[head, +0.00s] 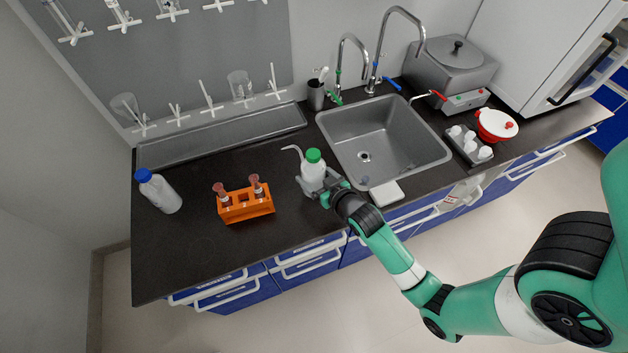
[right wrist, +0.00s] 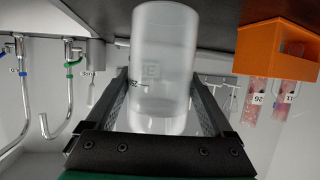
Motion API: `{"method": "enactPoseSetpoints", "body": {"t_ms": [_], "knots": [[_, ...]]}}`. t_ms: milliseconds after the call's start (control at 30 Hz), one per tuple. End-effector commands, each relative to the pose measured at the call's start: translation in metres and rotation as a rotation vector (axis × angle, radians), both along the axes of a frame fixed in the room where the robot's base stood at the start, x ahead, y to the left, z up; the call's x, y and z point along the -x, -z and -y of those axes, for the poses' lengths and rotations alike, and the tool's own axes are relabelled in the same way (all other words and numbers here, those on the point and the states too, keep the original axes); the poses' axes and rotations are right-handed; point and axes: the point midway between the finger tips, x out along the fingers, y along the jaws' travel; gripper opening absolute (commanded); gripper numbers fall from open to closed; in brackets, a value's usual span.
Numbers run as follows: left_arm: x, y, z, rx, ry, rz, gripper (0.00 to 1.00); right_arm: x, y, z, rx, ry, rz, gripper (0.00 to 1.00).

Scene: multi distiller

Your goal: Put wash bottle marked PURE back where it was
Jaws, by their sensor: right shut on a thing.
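A white wash bottle (head: 313,172) with a green cap and a bent spout stands upright at the middle of the counter, left of the sink. My right gripper (head: 318,188) is shut around its body from the front. In the right wrist view, which is upside down, the pale bottle (right wrist: 163,60) sits between the two fingers (right wrist: 158,85). Only part of its printed marking shows there, and the whole word cannot be read. I cannot tell whether its base touches the counter. My left gripper is in neither view.
An orange rack (head: 245,205) with tubes stands left of the held bottle. A blue-capped bottle (head: 159,191) is farther left. The sink (head: 420,150) with taps and a white pad (head: 386,193) lie to the right. Dark counter (head: 200,240) in front of the rack is bare.

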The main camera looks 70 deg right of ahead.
Motion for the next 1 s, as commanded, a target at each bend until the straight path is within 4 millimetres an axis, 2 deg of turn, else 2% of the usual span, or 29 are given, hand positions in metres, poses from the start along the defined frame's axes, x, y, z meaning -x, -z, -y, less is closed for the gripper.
{"method": "enactPoseSetpoints", "body": {"t_ms": [33, 100, 400, 433, 500, 800, 1000], "knots": [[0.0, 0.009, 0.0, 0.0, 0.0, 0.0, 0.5, 0.0, 0.014, 0.0, 0.001, 0.0, -0.001, 0.55], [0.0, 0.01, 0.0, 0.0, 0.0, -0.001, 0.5, 0.0, 0.018, 0.0, 0.001, 0.0, 0.0, 0.55], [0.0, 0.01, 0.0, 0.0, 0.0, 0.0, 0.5, 0.0, 0.019, -0.001, 0.001, -0.001, 0.002, 0.55], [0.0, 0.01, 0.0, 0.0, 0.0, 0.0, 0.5, 0.0, 0.021, -0.001, 0.0, -0.001, -0.001, 0.88], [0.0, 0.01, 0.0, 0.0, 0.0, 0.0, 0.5, 0.0, 0.02, -0.001, 0.0, -0.001, -0.001, 1.0], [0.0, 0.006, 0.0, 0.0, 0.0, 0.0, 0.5, 0.002, 0.016, -0.002, -0.001, -0.001, -0.002, 1.0], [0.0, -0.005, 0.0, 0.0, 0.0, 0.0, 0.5, 0.029, 0.002, -0.021, -0.002, -0.002, -0.003, 1.0]]}}
